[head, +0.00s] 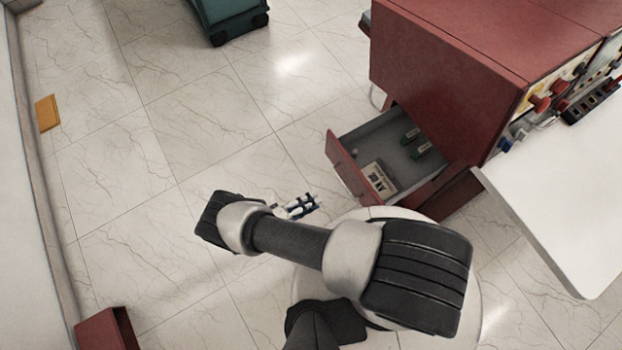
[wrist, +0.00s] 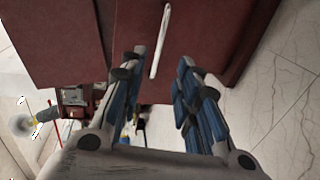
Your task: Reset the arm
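My gripper (head: 312,202) shows small in the head view, mostly hidden behind my own arm, near the front of the open drawer (head: 348,172). In the wrist view my gripper (wrist: 162,58) has its two blue-and-grey fingers spread apart with nothing held between them. A white bar handle (wrist: 160,40) on a dark red panel (wrist: 205,35) lies beyond the fingertips, in line with the gap; it looks apart from the fingers.
The drawer stands out from a red cabinet (head: 450,70) and holds dark green pieces (head: 411,135) and a pale labelled item (head: 379,180). A white tabletop (head: 560,200) is at right. A teal wheeled object (head: 230,18) stands at the back. The left floor is mostly clear.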

